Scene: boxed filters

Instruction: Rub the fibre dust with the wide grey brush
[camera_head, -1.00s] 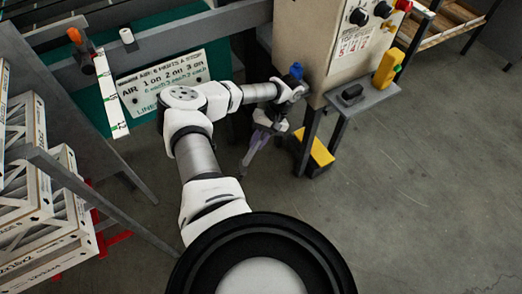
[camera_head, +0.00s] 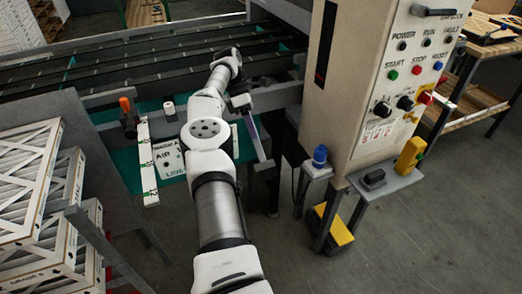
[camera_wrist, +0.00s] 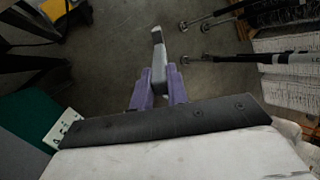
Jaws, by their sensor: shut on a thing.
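My gripper (camera_wrist: 160,73) has purple fingers shut on a light grey piece (camera_wrist: 157,45), seen edge-on in the wrist view with a bent far end. I take it to be the grey brush; its wide side and bristles do not show clearly. In the head view my gripper (camera_head: 253,130) points downward at the front edge of the conveyor frame, left of the beige control cabinet. I cannot make out the fibre dust in either view.
The dark conveyor (camera_head: 150,68) lies behind my arm. The control cabinet (camera_head: 365,80) stands to the right, with a blue-topped item (camera_head: 319,155), a black block (camera_head: 373,178) and a yellow device (camera_head: 410,155) beside it. Boxed filters (camera_head: 30,215) are stacked at left. Open floor lies front right.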

